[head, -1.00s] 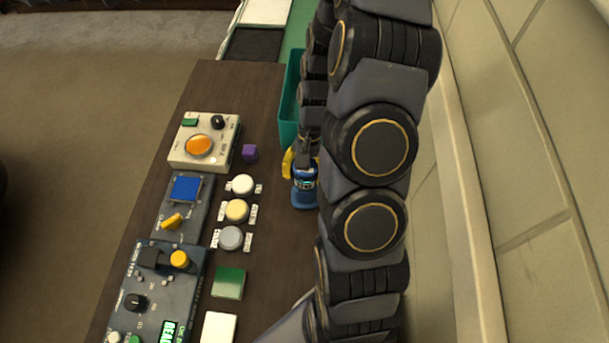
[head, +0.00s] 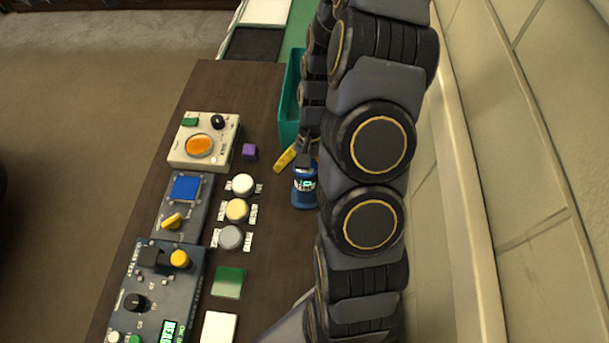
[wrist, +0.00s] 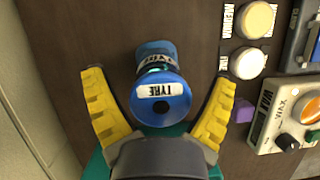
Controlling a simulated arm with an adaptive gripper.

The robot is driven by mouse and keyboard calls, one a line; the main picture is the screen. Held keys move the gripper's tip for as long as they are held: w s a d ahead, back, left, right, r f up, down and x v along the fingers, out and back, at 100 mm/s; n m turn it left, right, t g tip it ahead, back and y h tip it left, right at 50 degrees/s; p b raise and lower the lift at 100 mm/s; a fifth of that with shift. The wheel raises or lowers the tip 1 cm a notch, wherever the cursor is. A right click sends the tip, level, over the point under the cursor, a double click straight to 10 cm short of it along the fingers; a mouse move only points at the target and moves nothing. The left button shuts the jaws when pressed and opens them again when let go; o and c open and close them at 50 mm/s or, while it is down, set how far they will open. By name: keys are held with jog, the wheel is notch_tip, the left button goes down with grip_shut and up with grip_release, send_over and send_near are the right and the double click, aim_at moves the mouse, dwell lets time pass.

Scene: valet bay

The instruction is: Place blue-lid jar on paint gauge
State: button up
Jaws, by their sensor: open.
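The blue-lid jar (wrist: 160,97) stands between the yellow fingers of my gripper (wrist: 159,78) in the wrist view. Its round lid reads "TYRE", and a wider blue part shows beneath it; I cannot tell whether that part is separate. Both fingers are spread, with a gap on each side of the jar. In the head view the jar (head: 304,184) is at the right of the dark table, partly hidden by my arm. One yellow finger (head: 285,158) shows beside it, pointing away. No device is readable as a paint gauge.
A cream device with an orange disc (head: 199,146), a blue-screen device (head: 186,188) and a larger panel (head: 160,290) line the table's left. A purple cube (head: 250,153) and several round pads (head: 237,210) lie between. A teal bin (head: 289,105) stands beyond the jar.

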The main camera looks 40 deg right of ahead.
jog(key=v, duration=1.1)
jog(key=s+a+r+n, duration=0.1)
jog(key=a+r+n, duration=0.2)
jog(key=a+r, duration=0.25)
jog(key=s+a+r+n+h, duration=0.1)
jog(key=s+a+r+n, duration=0.1)
jog(key=s+a+n, duration=0.2)
jog(key=s+a+r+n+h, duration=0.2)
jog(key=s+a, duration=0.5)
jog(key=s, duration=0.4)
jog(key=shift+a+r+n+t, duration=0.2)
jog(key=shift+r+n+t, duration=0.1)
jog(key=shift+r+n, duration=0.55)
jog(key=shift+f, duration=0.1)
